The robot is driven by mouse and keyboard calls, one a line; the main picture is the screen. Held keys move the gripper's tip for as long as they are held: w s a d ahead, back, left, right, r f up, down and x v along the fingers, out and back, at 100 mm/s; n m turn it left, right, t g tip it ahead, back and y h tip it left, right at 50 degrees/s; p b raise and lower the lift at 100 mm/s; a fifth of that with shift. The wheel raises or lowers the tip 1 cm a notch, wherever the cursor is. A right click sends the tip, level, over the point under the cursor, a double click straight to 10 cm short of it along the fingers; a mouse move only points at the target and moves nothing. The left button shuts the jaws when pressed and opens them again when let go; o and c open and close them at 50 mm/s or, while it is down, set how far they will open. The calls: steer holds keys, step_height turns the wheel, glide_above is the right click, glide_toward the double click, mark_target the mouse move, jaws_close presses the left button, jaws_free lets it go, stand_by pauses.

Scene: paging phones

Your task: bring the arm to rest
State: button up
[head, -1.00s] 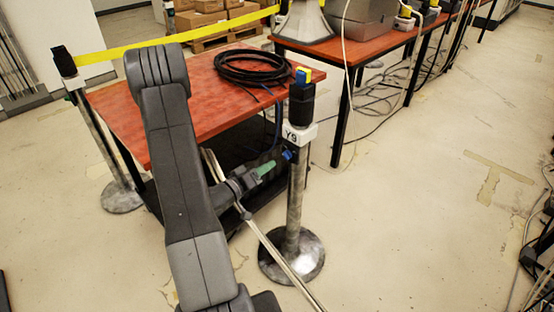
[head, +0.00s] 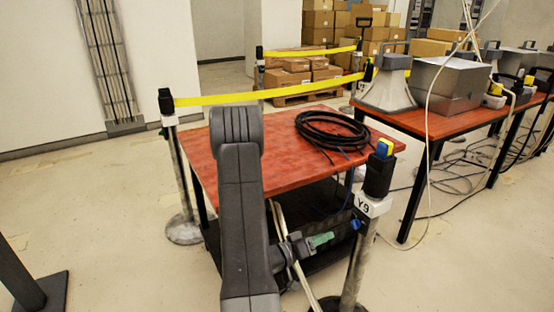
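My arm (head: 243,200) rises from the bottom edge of the head view, in front of the red table. Its upper joint stands over the table's left part. My gripper (head: 323,240) is small and points right, with a green part at its end, close to the post marked Y9 (head: 370,206). I cannot tell whether its fingers are apart or whether it touches the post. Part of the wrist is hidden behind the arm.
A red table (head: 200,150) carries a coil of black cable (head: 332,128). Yellow tape (head: 270,93) runs from a left post (head: 175,150). A second table (head: 425,122) holds a grey horn (head: 388,85) and boxes. Loose cables lie below it. The left floor is mostly open.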

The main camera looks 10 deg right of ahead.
mark_target(353, 221)
steer(key=x, duration=1.2)
steer(key=shift+d+b, duration=0.25)
steer(key=shift+b, duration=0.05)
steer(key=shift+a, duration=0.1)
